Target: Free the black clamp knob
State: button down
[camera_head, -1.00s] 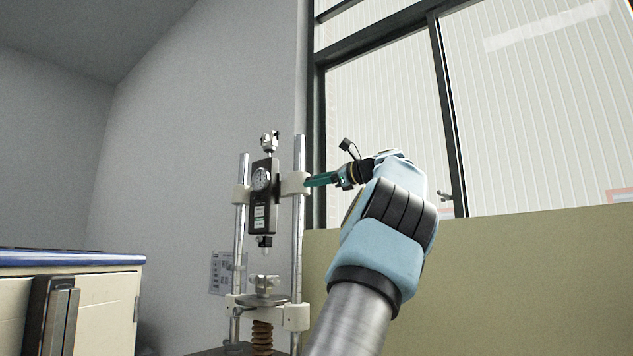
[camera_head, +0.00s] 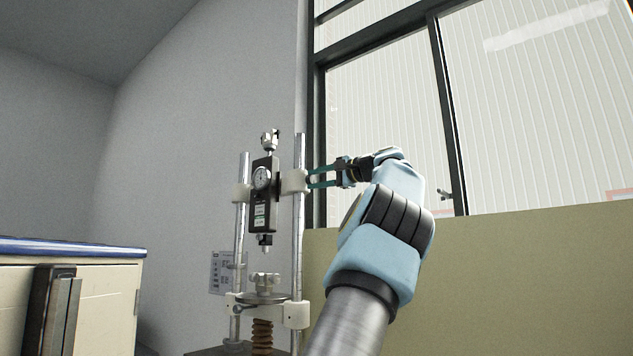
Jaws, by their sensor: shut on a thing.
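The hardness tester has a black gauge body (camera_head: 264,196) with a round dial, held between two upright metal posts. A white clamp block (camera_head: 293,182) sits on the right post (camera_head: 299,240). My gripper (camera_head: 311,179) reaches in from the right, level with this block. Its two teal fingers lie one above the other, with their tips at the block's right side. The black clamp knob (camera_head: 309,179) shows only as a small dark patch between the fingertips, and the gripper is shut on it. Most of the knob is hidden by the fingers.
A round plate (camera_head: 263,298) on a brown screw column (camera_head: 262,335) stands below the gauge. A cream cabinet with a blue top (camera_head: 70,250) is at the lower left. A window (camera_head: 385,120) lies behind my arm. The space left of the tester is clear.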

jog(key=n, duration=0.5)
jog(key=shift+f+n+b, duration=0.15)
jog(key=shift+n+b, duration=0.15)
jog(key=shift+b, duration=0.05)
jog(key=shift+n, duration=2.1)
jog(key=c, duration=0.5)
grip_release()
jog(key=b+v, duration=0.2)
jog(key=v, duration=0.8)
jog(key=shift+s+d, duration=0.25)
jog(key=shift+d, duration=0.1)
